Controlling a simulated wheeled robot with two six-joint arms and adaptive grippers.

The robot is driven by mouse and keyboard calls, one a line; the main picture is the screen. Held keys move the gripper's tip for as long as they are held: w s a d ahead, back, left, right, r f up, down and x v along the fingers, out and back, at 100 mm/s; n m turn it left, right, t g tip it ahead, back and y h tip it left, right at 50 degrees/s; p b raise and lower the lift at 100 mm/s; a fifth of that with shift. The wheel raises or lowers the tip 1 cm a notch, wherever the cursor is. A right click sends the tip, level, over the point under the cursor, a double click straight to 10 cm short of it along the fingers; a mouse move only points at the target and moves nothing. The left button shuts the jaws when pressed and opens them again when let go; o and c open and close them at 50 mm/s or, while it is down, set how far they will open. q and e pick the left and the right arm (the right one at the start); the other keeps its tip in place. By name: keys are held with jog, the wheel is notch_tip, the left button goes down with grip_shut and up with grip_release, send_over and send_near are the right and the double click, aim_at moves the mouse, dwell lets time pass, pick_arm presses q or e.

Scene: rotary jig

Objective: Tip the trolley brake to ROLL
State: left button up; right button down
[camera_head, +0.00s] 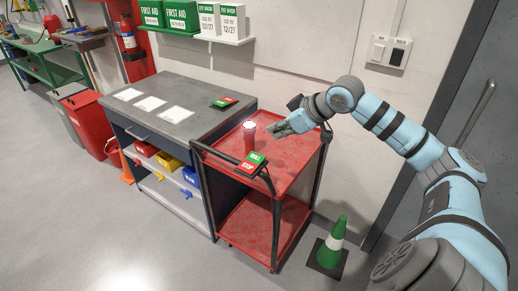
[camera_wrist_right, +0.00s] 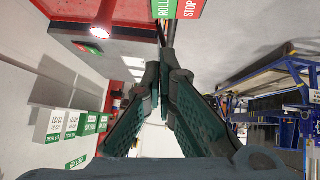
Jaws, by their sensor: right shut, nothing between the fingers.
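The red trolley (camera_head: 290,160) stands right of a grey workbench. Its brake rocker (camera_head: 251,164), with a green ROLL half and a red STOP half, sits at the trolley's front handle bar. It also shows at the top edge of the right wrist view (camera_wrist_right: 178,9), partly cut off. Which half is pressed down I cannot tell. My right gripper (camera_head: 279,130) is shut and empty above the trolley's top shelf, behind and to the right of the rocker, apart from it. Its fingertips (camera_wrist_right: 165,62) show in the wrist view. My left gripper is out of view.
The workbench (camera_head: 185,115) carries paper sheets and another green-red block (camera_head: 223,102). A green cone (camera_head: 331,246) stands right of the trolley. The floor in front is clear.

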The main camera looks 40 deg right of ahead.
jog(key=p, duration=0.1)
send_over(258, 159)
jog(key=f, duration=0.7)
jog(key=shift+a+f, duration=0.2)
jog(key=shift+f, duration=0.1)
jog(key=shift+d+f, duration=0.2)
jog(key=shift+f, duration=1.05)
jog(key=shift+s+d+f, duration=0.1)
jog(key=shift+d+f, duration=0.05)
jog(key=shift+f, duration=0.3)
